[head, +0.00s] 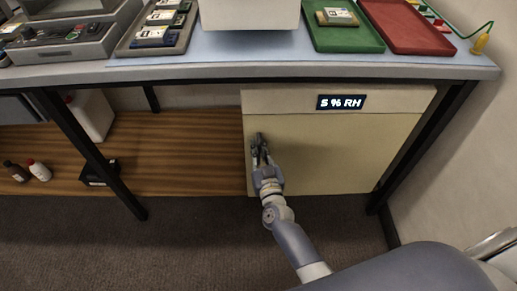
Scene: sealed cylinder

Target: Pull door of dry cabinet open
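The dry cabinet (340,155) is a cream box under the right part of the workbench, with a "5 % RH" display (341,102) on its top strip. Its door looks closed, flush with the front. My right gripper (259,145) is at the left edge of the door, pointing at it. A dark handle seems to be at the fingers, but the gripper covers it. I cannot tell whether the fingers are closed on it. My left gripper is not in view.
The workbench (250,70) carries a green tray (345,38), a red tray (415,28) and a dark tray with devices. A wooden shelf (180,150) lies left of the cabinet, with bottles and a black box (99,172). A table leg (95,155) stands left. Carpet in front is clear.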

